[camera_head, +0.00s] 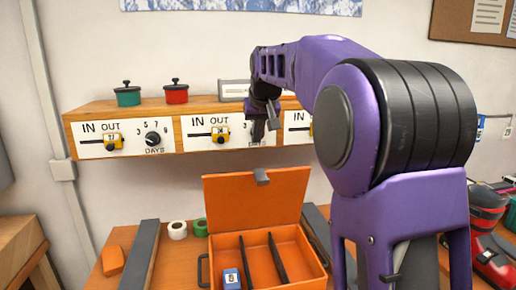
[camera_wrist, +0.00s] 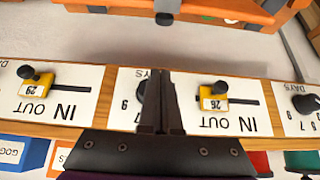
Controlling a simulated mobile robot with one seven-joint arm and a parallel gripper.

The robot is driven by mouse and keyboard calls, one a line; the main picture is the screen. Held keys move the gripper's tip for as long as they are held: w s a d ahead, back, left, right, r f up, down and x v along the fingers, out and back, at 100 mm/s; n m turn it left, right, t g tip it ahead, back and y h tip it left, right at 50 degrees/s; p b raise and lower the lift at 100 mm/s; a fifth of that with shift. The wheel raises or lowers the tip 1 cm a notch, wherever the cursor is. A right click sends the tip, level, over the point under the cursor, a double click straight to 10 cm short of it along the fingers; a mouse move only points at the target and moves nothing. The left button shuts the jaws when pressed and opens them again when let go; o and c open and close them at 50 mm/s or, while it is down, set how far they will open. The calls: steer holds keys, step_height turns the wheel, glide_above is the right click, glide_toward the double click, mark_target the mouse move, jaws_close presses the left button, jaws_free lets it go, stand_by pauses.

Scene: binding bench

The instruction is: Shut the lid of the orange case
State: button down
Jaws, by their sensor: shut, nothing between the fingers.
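The orange case (camera_head: 228,284) stands on the bench in the head view, with its lid (camera_head: 257,200) raised and leaning up behind the divided box. A grey latch (camera_head: 261,176) sits at the lid's top edge. In the wrist view the lid (camera_wrist: 115,8) and latch (camera_wrist: 166,15) show at the top edge. My gripper (camera_head: 258,132) is above and behind the lid, in front of the shelf panel, apart from the lid. In the wrist view its dark fingers (camera_wrist: 161,80) are together and hold nothing.
The wooden shelf (camera_head: 190,105) carries label panels with knobs, a green pot (camera_head: 127,95) and a red pot (camera_head: 175,92). A small blue box (camera_head: 231,279) is inside the case. Tape rolls (camera_head: 177,230) and a grey bar (camera_head: 143,256) lie left; a red tool (camera_head: 488,225) is right.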

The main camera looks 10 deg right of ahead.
steer(key=shift+w+f+b, duration=0.1)
steer(key=shift+w+f, duration=0.15)
steer(key=shift+f, duration=1.2)
steer(key=shift+w+f+b, duration=0.15)
steer(key=shift+w+f, duration=0.05)
steer(key=shift+f, duration=1.2)
steer(key=shift+w+f+b, duration=0.1)
steer(key=shift+w+f, duration=0.15)
steer(key=shift+f, duration=1.2)
steer(key=shift+f, duration=0.15)
